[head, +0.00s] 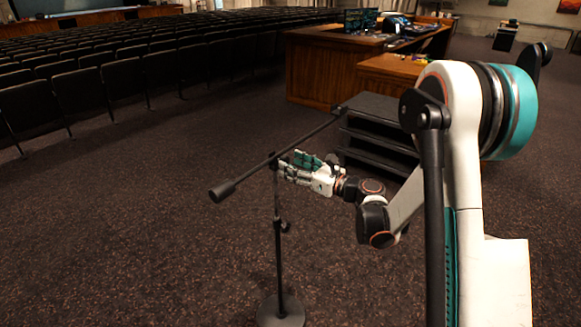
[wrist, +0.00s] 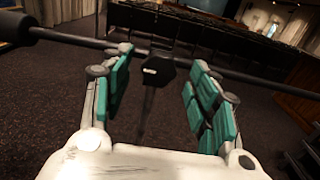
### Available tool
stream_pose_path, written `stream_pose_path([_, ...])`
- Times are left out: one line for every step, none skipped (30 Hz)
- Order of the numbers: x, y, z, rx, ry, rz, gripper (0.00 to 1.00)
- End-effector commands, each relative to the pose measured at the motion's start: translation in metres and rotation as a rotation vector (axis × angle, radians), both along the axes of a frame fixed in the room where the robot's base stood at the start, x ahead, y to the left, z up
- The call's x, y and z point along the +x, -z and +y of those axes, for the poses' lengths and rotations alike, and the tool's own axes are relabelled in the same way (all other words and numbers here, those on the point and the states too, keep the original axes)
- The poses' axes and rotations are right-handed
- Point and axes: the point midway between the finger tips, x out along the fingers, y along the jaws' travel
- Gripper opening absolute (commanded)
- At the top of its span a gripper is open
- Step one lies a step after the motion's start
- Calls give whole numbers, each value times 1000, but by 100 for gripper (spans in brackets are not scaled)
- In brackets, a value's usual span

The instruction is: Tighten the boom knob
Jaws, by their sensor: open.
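A black microphone stand has an upright pole (head: 279,250) and a long boom (head: 255,172) slanting across its top. My gripper (head: 292,162) is at the boom joint, with its teal-padded fingers apart. In the wrist view, the dark boom knob (wrist: 158,72), with a small pale mark, shows between the fingertips of my gripper (wrist: 161,58). A gap shows on both sides of the knob, so the pads look clear of it. The boom (wrist: 75,39) crosses behind the fingertips. In the head view my gripper hides the joint and I cannot make out the knob.
The stand's round base (head: 281,312) is on the dark carpet. A black stepped unit (head: 375,135) stands behind my forearm, near a wooden desk (head: 325,75). Rows of dark seats (head: 85,90) fill the left. Open carpet surrounds the stand at left and front.

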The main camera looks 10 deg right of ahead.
Motion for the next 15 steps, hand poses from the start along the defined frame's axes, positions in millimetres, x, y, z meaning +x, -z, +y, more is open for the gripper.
stream_pose_path([4,1,4,0,-1,0,54])
stream_pose_path([5,1,6,0,-1,0,54])
stream_pose_path([8,1,8,0,-1,0,54])
stream_pose_path([9,0,8,0,-1,0,54])
stream_pose_path([10,0,9,0,-1,0,54])
stream_pose_path([11,0,10,0,-1,0,54])
stream_pose_path([11,0,10,0,0,0,54])
stream_pose_path([11,0,10,0,0,0,54])
stream_pose_path([12,0,10,0,0,0,54])
stream_pose_path([12,0,10,0,0,0,54])
stream_pose_path([12,0,10,0,0,0,54])
stream_pose_path([12,0,10,0,0,0,54])
stream_pose_path([12,0,10,0,0,0,54])
stream_pose_path([12,0,10,0,0,0,54])
stream_pose_path([12,0,10,0,0,0,50])
